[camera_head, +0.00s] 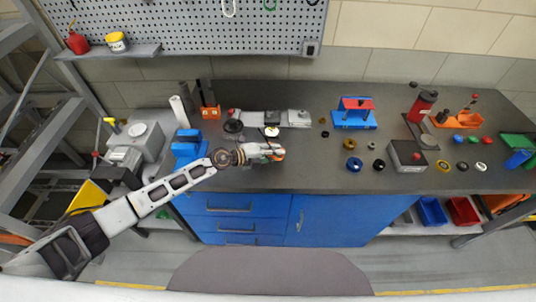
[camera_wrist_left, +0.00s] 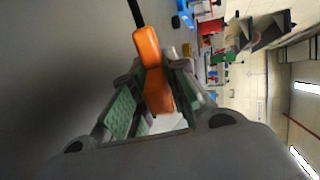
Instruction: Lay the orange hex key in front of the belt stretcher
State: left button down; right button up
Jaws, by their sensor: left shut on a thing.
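My left gripper (camera_head: 272,151) reaches in from the left, over the front part of the bench. In the left wrist view its green-padded fingers (camera_wrist_left: 150,100) are shut on the orange hex key (camera_wrist_left: 149,60), whose black shaft points away from the fingers. In the head view only a little orange of the key (camera_head: 279,154) shows at the fingertips. A low grey slotted unit (camera_head: 285,118) with a black disc at its left lies just behind the gripper; it may be the belt stretcher, but I cannot tell for sure. My right gripper is not in view.
A blue stand with a red top (camera_head: 355,113) is to the right. Several small rings lie on the bench, with a grey button box (camera_head: 406,155) near them. A blue block (camera_head: 189,146) sits by my left arm. The bench front (camera_head: 315,175) has free room.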

pick_arm(q)
jog(key=shift+f, duration=0.5)
jog(key=c, duration=1.6)
grip_release()
jog(key=shift+o, duration=0.2)
jog(key=shift+p+v, duration=0.4)
jog(key=shift+v, duration=1)
jog(key=shift+p+v, duration=0.75)
jog(key=shift+v, duration=1.9)
jog(key=shift+f, duration=0.1)
